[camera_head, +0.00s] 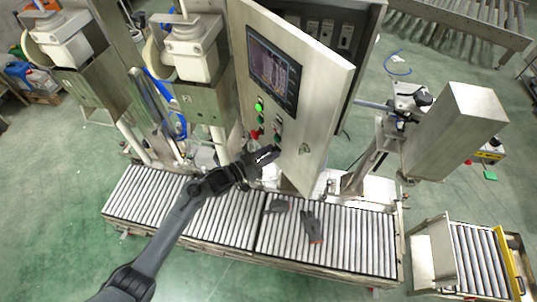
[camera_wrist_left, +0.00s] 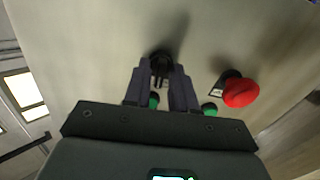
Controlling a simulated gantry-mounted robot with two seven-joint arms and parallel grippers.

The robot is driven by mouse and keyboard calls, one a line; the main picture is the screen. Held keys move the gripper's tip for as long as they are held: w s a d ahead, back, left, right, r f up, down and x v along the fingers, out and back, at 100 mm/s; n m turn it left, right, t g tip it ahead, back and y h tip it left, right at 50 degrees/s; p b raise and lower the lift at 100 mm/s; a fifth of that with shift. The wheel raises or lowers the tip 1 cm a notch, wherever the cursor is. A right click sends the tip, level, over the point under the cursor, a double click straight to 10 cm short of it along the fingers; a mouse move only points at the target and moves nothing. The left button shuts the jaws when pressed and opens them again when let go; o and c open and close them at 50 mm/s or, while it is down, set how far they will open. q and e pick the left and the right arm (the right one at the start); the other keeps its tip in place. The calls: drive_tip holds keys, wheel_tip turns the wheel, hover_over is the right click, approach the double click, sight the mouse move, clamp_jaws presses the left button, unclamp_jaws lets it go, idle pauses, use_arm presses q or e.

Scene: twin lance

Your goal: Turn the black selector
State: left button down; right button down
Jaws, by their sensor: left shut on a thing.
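The control panel door (camera_head: 310,110) stands open, with a screen and several buttons. My left gripper (camera_head: 274,152) reaches up to the lower part of this door. In the left wrist view, the black selector (camera_wrist_left: 161,60) sits on the pale panel between the two fingertips of my left gripper (camera_wrist_left: 161,75), which is shut on it. The fingers hide part of the selector, and its exact angle is hard to tell. In the head view the gripper covers the selector. My right gripper is not in view.
A red mushroom button (camera_wrist_left: 240,92) sticks out right of the fingers. Green buttons (camera_wrist_left: 209,108) lie close by the fingers. A roller conveyor (camera_head: 350,238) runs below the door, with dark glove-like items (camera_head: 312,228) on it. A steel box on a stand (camera_head: 455,130) is at right.

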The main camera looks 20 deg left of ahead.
use_arm(q)
drive_tip(key=shift+m, duration=0.4)
drive_tip(key=c, duration=1.2)
unclamp_jaws()
drive_tip(key=shift+s, duration=0.1)
drive_tip(key=shift+b+v, duration=0.85)
drive_tip(key=shift+v, duration=4.5)
drive_tip(key=shift+a, duration=0.1)
